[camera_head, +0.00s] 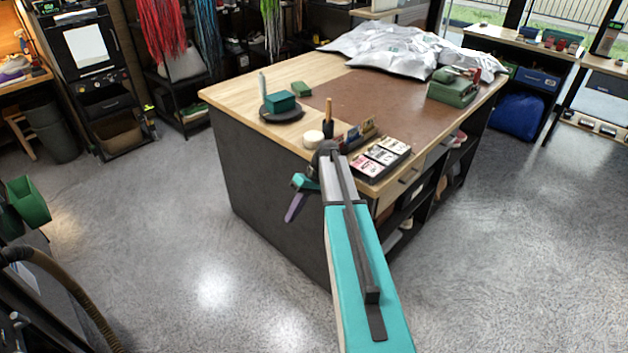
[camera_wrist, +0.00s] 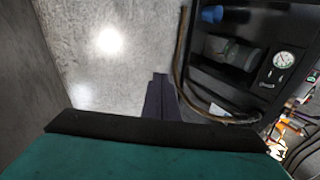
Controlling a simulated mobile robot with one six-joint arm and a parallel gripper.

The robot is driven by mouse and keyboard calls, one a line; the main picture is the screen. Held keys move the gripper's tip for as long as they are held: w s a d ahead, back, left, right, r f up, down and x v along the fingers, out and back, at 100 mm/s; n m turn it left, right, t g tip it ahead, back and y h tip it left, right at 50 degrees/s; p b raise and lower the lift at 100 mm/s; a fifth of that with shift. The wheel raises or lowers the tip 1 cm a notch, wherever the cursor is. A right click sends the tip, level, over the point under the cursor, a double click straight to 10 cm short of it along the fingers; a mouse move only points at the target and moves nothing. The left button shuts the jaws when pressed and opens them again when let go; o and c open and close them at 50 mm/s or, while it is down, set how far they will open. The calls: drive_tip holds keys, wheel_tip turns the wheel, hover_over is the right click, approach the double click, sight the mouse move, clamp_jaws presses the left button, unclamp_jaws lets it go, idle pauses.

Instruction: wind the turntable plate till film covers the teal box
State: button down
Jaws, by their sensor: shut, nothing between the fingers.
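The turntable plate (camera_head: 290,115) is a dark round disc on the near left part of the workbench. The teal box (camera_head: 280,101) sits on it. A thin whitish upright piece (camera_head: 262,85) stands at the plate's left edge; I cannot tell whether it is the film. No film is visible over the box's front or top. My gripper (camera_head: 292,214) hangs beside the bench's near side, pointing down and away from the plate. In the wrist view its dark fingers (camera_wrist: 160,98) are together and empty over the floor. Plate and box are outside the wrist view.
The workbench (camera_head: 225,96) also holds a small green block (camera_head: 301,88), a round cream tin (camera_head: 313,138), a tray of cards (camera_head: 380,158), a green machine (camera_head: 453,90) and crumpled silver sheeting (camera_head: 400,45).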

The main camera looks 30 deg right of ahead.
drive_tip(key=s+a+f+g+h+b, duration=0.1)
drive_tip(key=s+a+f+g, duration=0.1)
drive_tip(key=s+a+f, duration=0.8)
drive_tip(key=s+a+f+g+h+b, duration=0.1)
drive_tip(key=s+a+f+g+b, duration=0.1)
drive_tip(key=s+a+f, duration=0.8)
drive_tip(key=s+d+f+m+g+h+b, duration=0.1)
drive_tip(key=s+f+h, duration=0.4)
drive_tip(key=s+f, duration=0.9)
drive_tip(key=s+b, duration=0.1)
drive_tip(key=s, duration=0.3)
drive_tip(key=shift+d, duration=0.1)
